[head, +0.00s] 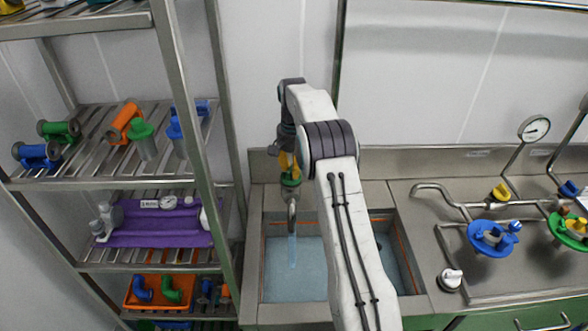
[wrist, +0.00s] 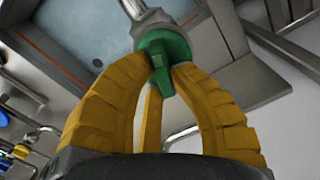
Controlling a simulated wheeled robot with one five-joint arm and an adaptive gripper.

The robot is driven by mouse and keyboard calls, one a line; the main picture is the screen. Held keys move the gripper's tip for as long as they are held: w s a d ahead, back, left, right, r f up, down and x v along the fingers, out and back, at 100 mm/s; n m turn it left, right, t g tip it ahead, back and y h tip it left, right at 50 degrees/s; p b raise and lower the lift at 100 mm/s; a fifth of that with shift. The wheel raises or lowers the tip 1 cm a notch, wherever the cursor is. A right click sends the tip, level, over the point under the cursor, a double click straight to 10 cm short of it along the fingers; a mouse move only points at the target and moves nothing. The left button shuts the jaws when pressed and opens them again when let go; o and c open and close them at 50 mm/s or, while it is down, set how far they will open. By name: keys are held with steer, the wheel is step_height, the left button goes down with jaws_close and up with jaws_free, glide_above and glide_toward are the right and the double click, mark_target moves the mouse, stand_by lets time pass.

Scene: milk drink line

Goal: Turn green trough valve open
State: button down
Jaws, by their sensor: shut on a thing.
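The green trough valve (wrist: 163,52) is a small green knob with a raised handle on a metal pipe, in the wrist view. In the head view the green valve (head: 291,181) shows just below my gripper (head: 288,165). The yellow fingers of my gripper (wrist: 158,84) are closed around the valve's handle from both sides. The metal spout (head: 292,210) points down over the trough (head: 252,262), and a stream of water runs from it. Part of the handle is hidden by the fingers.
A metal shelf rack (head: 195,130) stands at left with coloured valves and a purple tray (head: 155,238). At right, the counter carries pipes, a gauge (head: 534,128), a blue valve (head: 490,238) and a green valve (head: 568,231). My arm crosses above the trough.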

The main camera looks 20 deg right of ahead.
steer(key=shift+w+a+f+n, duration=0.1)
steer(key=shift+n, duration=2)
steer(key=c, duration=1.1)
jaws_free()
steer(key=shift+w+r, duration=0.1)
steer(key=shift+r, duration=0.1)
steer(key=shift+r, duration=3.55)
steer(key=shift+r, duration=0.1)
